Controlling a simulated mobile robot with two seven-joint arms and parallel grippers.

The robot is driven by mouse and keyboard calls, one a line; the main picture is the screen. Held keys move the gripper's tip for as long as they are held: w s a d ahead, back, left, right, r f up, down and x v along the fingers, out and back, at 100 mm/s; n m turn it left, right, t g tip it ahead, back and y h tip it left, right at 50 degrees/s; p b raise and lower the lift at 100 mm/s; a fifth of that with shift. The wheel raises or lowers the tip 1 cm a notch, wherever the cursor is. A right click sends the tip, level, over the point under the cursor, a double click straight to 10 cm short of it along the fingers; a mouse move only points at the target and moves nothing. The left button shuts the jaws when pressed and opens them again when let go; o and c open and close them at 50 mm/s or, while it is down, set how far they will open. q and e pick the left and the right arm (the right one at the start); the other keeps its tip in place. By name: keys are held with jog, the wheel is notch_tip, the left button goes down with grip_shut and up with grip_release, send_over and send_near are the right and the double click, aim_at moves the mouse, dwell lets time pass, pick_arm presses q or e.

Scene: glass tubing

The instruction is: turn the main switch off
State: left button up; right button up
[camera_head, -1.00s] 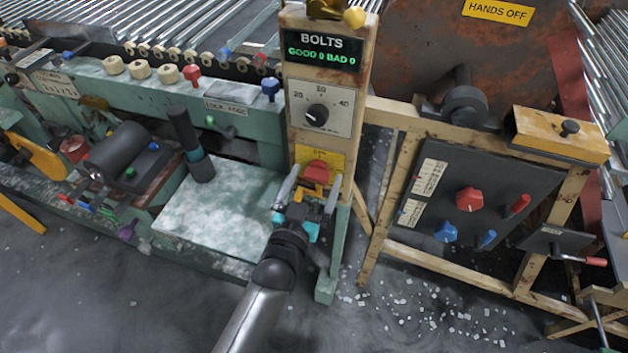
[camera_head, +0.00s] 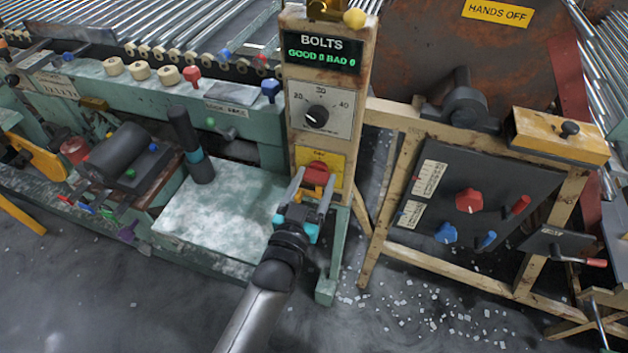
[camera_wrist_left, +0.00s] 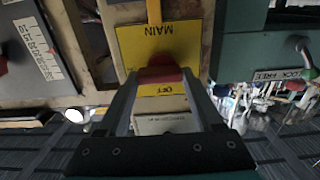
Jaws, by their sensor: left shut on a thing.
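The main switch is a red knob (camera_head: 317,171) on a yellow plate (camera_head: 334,160) low on the post under the dial. In the left wrist view the red knob (camera_wrist_left: 161,75) lies between the fingertips, and the yellow plate (camera_wrist_left: 150,45) reads MAIN and OFF upside down. My left gripper (camera_head: 312,180) reaches up from below and is shut on the red knob, one finger on each side. The fingers hide part of the plate, and I cannot tell which way the knob is set. My right gripper is not in view.
Above the switch are a dial (camera_head: 317,115) and a BOLTS display (camera_head: 320,54). A green bench top (camera_head: 222,215) lies left of the post. A dark panel (camera_head: 480,200) with red and blue knobs stands at the right. White bits litter the floor.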

pick_arm(q)
jog(key=shift+n, duration=0.3)
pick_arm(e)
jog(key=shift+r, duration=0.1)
pick_arm(q)
jog(key=shift+r+n+p, duration=0.1)
jog(key=shift+n+p, duration=0.45)
jog(key=shift+n, duration=0.25)
jog(key=n+p, duration=0.1)
jog(key=n, duration=0.2)
jog(key=shift+a+n, duration=0.15)
jog(key=shift+n, duration=1.05)
jog(key=n, duration=0.3)
jog(key=shift+a+n, duration=0.1)
jog(key=shift+n, duration=0.2)
jog(key=n, duration=0.3)
jog(key=shift+n, duration=0.3)
jog(key=shift+n+b, duration=0.4)
jog(key=shift+n, duration=1.2)
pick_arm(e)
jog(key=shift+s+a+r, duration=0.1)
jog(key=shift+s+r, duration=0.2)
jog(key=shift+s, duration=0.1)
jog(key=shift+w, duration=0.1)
